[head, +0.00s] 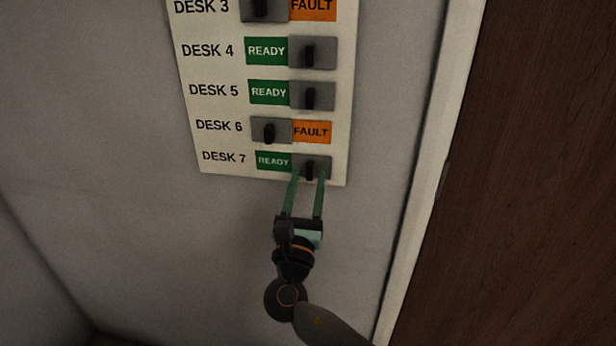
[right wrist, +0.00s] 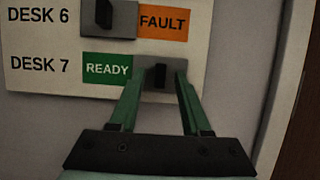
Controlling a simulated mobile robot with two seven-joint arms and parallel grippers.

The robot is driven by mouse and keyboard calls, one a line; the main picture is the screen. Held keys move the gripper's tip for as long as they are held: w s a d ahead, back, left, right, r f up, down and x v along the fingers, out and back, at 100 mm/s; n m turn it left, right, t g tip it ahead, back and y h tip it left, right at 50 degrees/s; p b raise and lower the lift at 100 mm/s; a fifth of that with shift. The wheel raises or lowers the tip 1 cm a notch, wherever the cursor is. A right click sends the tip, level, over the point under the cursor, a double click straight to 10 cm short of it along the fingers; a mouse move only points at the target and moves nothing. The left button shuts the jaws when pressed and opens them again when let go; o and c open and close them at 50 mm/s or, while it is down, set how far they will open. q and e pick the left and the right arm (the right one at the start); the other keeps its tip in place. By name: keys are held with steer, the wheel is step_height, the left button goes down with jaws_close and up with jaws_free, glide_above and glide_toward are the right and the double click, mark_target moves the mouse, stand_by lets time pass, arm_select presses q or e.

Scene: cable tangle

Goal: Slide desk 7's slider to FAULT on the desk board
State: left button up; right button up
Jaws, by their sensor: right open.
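The desk board (head: 221,106) hangs on the wall with rows of labels and sliders. In the bottom row, desk 7's slider (head: 310,168) stands at the right, and the green READY label (head: 273,161) shows to its left. In the right wrist view the slider (right wrist: 160,76) is a grey plate with a black knob. My right gripper (head: 307,174) is open, its two green fingers pointing up at the slider. The fingertips lie to either side of the knob; contact cannot be told. The fingers (right wrist: 159,86) cover the plate's lower edges. My left gripper is not in view.
Just above, desk 6's slider (head: 270,131) stands left with an orange FAULT label (head: 311,132) showing. Desk 5's slider (head: 312,96) and desk 4's slider (head: 312,53) stand right, showing READY. A pale frame and brown door (head: 510,170) are to the right. Bare wall lies below the board.

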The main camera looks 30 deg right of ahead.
steer(key=shift+w+d+r, duration=0.15)
steer(key=shift+w+d, duration=0.05)
steer(key=shift+w, duration=0.05)
steer(key=shift+c, duration=0.4)
jaws_close()
stand_by(0.9)
